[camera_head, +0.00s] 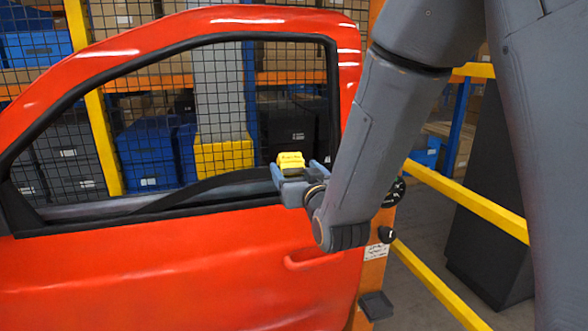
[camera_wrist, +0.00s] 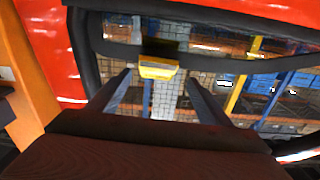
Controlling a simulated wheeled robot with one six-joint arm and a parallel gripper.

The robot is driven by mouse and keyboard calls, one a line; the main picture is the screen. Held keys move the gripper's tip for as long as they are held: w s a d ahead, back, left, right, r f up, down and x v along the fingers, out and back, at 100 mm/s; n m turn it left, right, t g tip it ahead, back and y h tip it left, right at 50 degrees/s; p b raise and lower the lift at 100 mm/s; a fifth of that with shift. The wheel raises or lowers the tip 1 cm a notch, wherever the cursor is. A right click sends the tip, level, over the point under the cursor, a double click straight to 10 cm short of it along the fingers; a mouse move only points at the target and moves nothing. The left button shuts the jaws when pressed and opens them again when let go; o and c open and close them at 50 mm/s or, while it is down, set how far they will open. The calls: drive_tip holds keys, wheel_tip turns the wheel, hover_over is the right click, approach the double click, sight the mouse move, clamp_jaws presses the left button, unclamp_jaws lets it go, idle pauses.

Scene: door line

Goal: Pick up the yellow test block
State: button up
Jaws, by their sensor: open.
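The yellow test block (camera_head: 291,160) is small, with dark marks on its top, and shows at the right end of the door's window opening. In the wrist view the yellow block (camera_wrist: 158,68) lies ahead, near the tips of both fingers and between them in the picture. My gripper (camera_head: 297,171) is open at the window's lower edge, and its fingers hide the block's lower part in the head view. In the wrist view my gripper (camera_wrist: 157,77) shows a gap on each side of the block. I cannot tell what the block rests on.
The red car door (camera_head: 170,275) stands in front of me, with a black window frame (camera_head: 150,40). Yellow rails (camera_head: 465,205) run at the right. Mesh and shelves with blue bins (camera_head: 147,150) are behind.

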drive_tip(key=shift+d+p+x, duration=0.2)
drive_tip(key=shift+p+x, duration=1.25)
drive_tip(key=shift+x, duration=1.8)
drive_tip(key=shift+w, duration=0.1)
drive_tip(key=shift+c, duration=0.2)
drive_tip(key=shift+r, duration=0.1)
drive_tip(key=c, duration=1.4)
wheel_tip(320, 180, up, 18)
drive_tip(key=p, duration=0.9)
drive_tip(key=t+y+b, duration=0.2)
drive_tip(key=t+b, duration=0.4)
drive_tip(key=b, duration=1.2)
hover_over(291, 160)
wheel_tip(291, 160, down, 9)
drive_tip(key=shift+a+r, duration=0.1)
drive_tip(key=shift+r, duration=0.1)
drive_tip(key=t+b, duration=0.1)
drive_tip(key=b, duration=0.1)
drive_tip(key=s+f+b, duration=0.1)
drive_tip(key=b, duration=0.1)
drive_tip(key=shift+s+d+f+t, duration=0.2)
drive_tip(key=shift+f+t, duration=0.15)
drive_tip(key=shift+t, duration=0.05)
drive_tip(key=shift+f, duration=0.1)
